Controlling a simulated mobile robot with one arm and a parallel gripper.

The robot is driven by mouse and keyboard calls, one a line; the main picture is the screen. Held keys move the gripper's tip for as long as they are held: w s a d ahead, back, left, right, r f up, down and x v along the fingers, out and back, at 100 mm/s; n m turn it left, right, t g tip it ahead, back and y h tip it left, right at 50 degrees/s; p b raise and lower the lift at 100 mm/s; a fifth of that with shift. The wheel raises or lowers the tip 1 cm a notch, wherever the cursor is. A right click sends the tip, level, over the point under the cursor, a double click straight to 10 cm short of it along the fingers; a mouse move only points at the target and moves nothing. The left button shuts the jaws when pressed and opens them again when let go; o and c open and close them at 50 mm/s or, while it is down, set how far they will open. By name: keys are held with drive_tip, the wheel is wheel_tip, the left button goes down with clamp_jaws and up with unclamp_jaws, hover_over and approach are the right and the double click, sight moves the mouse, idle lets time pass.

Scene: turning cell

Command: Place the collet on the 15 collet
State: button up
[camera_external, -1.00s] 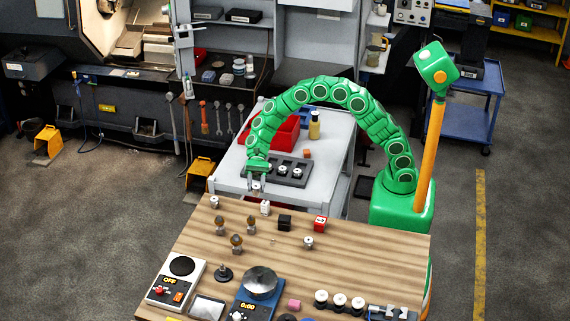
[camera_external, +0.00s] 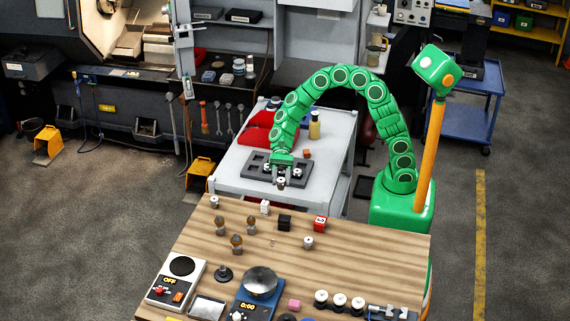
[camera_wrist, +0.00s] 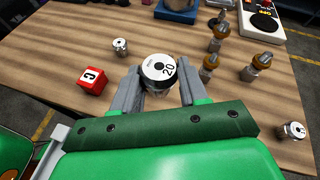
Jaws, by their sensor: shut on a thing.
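My gripper (camera_wrist: 160,88) is shut on a collet (camera_wrist: 158,68) with a white top marked 20, standing between the two fingers in the wrist view. In the external view my gripper (camera_external: 281,174) holds this collet (camera_external: 281,183) over the front edge of the dark tray (camera_external: 255,171) on the grey cart. My gripper hides part of the tray. No 15 marking can be read. Smaller collets stand on the wooden table, one at centre (camera_external: 308,242) and one at its far left corner (camera_external: 214,201).
A white block (camera_external: 265,207), a black block (camera_external: 285,223) and a red block (camera_external: 320,223) stand on the wooden table (camera_external: 375,255). Several brown-topped pieces (camera_external: 236,243) stand at its left.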

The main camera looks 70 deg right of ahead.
drive_tip(key=s+a+r+n+g, duration=0.1)
drive_tip(key=s+a+r, duration=0.1)
drive_tip(key=s, duration=0.9)
drive_tip(key=s+a+r, duration=0.2)
drive_tip(key=s+a, duration=0.1)
drive_tip(key=s, duration=0.9)
hover_over(308, 244)
drive_tip(key=d, duration=0.3)
drive_tip(key=shift+g+h, duration=0.3)
drive_tip(key=shift+g, duration=0.1)
drive_tip(key=shift+w+d+f, duration=0.1)
drive_tip(key=shift+w+f, duration=0.05)
drive_tip(key=shift+f, duration=1.5)
drive_tip(key=shift+w+d+f, duration=0.1)
drive_tip(key=shift+w+f, duration=0.05)
drive_tip(key=shift+f, duration=1.55)
drive_tip(key=shift+w+f, duration=0.15)
drive_tip(key=shift+f, duration=3.1)
drive_tip(key=shift+f, duration=0.1)
drive_tip(key=o, duration=1.1)
drive_tip(key=shift+o, duration=0.2)
